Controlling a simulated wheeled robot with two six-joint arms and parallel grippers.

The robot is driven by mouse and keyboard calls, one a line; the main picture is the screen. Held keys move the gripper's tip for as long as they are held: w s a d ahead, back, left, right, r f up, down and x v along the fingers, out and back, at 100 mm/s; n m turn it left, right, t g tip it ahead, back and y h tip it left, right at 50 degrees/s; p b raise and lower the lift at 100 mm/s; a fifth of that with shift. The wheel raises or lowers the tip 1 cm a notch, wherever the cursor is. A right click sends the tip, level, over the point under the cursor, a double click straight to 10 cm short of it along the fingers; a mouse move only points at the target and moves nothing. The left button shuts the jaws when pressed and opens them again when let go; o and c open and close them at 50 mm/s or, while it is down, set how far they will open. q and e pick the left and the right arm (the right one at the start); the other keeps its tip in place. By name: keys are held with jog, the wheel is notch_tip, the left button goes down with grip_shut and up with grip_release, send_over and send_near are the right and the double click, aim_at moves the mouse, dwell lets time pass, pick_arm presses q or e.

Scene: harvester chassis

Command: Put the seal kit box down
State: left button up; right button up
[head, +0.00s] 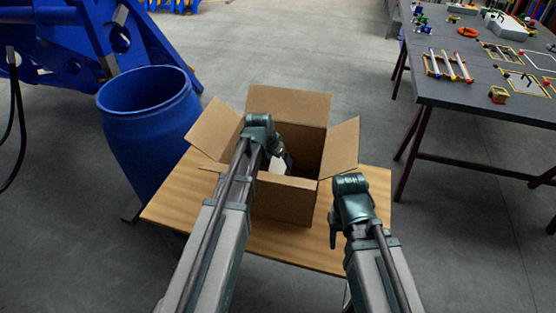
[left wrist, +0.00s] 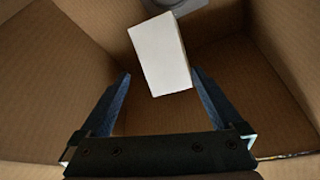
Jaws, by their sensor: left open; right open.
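The seal kit box (left wrist: 160,52) is a plain white block inside the open cardboard carton (head: 283,203). In the left wrist view it lies tilted just beyond and between my left fingertips; I cannot tell whether a finger touches it. A small white part of the box (head: 277,165) shows in the head view, partly hidden by my left arm. My left gripper (left wrist: 160,74) is open and reaches down into the carton. My right gripper (head: 333,234) is open, pointing down beside the carton's right side, apart from it. The fingers of the right gripper are hardly visible.
The carton stands with flaps spread on a small wooden table (head: 172,212). A grey round item (left wrist: 200,5) lies in the carton behind the white box. A blue barrel (head: 152,130) stands close left. A dark workbench (head: 440,92) with several parts is at the right.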

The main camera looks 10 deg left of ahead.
pick_arm(q)
jog(key=shift+r, duration=0.1)
jog(key=shift+r+p, duration=0.45)
jog(key=shift+p, duration=0.05)
jog(key=p+v, duration=1)
jog(key=v, duration=0.1)
jog(key=shift+s+r+p, duration=0.25)
jog(key=shift+s+p, duration=0.05)
jog(key=shift+p, duration=0.1)
jog(key=shift+a, duration=0.1)
